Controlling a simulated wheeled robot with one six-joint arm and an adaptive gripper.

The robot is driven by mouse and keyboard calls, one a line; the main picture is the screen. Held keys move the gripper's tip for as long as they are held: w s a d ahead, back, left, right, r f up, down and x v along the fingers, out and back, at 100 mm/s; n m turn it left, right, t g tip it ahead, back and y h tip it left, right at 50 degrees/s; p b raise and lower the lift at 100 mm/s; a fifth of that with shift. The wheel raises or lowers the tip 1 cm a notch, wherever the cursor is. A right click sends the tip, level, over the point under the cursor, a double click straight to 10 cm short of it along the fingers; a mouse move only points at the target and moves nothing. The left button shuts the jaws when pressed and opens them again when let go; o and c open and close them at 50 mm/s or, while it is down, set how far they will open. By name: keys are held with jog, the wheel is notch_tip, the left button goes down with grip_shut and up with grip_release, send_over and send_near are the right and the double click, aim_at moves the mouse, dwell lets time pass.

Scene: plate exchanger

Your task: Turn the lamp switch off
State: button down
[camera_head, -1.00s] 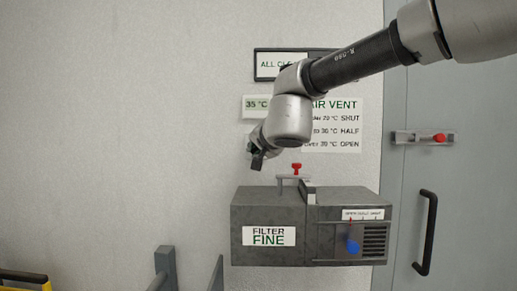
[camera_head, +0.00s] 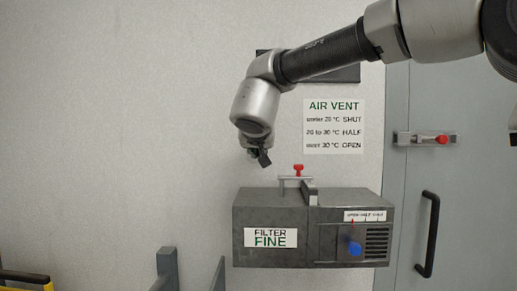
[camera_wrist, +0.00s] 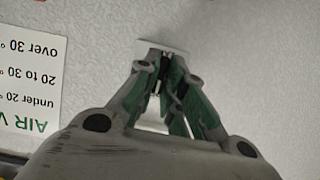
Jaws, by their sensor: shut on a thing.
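In the wrist view a white plate (camera_wrist: 178,45) on the wall shows behind my gripper (camera_wrist: 160,78), which also shows in the head view (camera_head: 260,158). The green-padded fingers are closed together in front of the plate. They are shut on a small part between the tips, which looks like the lamp switch; the fingers mostly hide it, so I cannot tell its position. In the head view my wrist covers the switch area. No lamp is clearly visible.
The air vent sign (camera_head: 333,126) hangs right of my wrist. Below stands a grey filter box (camera_head: 275,215) with a red-knobbed clamp (camera_head: 298,172) on top and a blue knob (camera_head: 354,249). A grey door (camera_head: 455,200) is at the right. The wall at left is clear.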

jog(key=shift+r, duration=0.1)
dwell(0.3)
jog(key=c, duration=1.5)
grip_release()
jog(key=v, duration=1.1)
jog(key=shift+s+a, duration=0.1)
jog(key=shift+s, duration=0.35)
